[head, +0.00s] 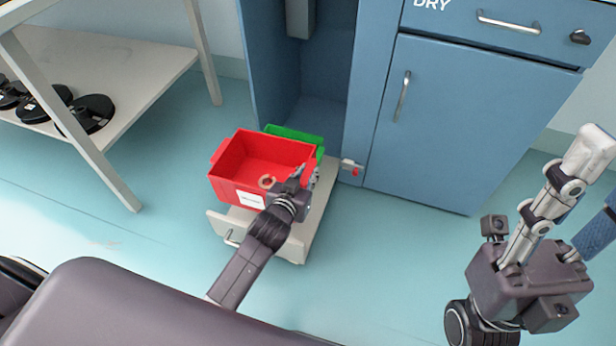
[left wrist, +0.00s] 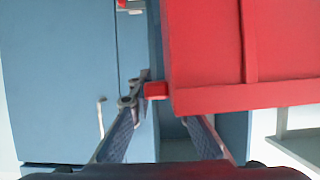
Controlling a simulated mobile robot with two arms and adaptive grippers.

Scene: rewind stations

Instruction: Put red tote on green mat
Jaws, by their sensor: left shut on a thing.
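The red tote (head: 225,188) is an open box with a white label on its front. It is above a low pale drawer unit, and I cannot tell whether it rests on it. In the left wrist view, a red lug of the tote (left wrist: 220,95) is between the fingers. My right gripper (head: 590,185) is at the right edge, partly cut off, fingers apart and empty.
The drawer unit (head: 285,243) stands before an open bay of the blue cabinet (head: 450,130). A pale shelf table (head: 125,85) with black discs stands at the left. The floor between is clear.

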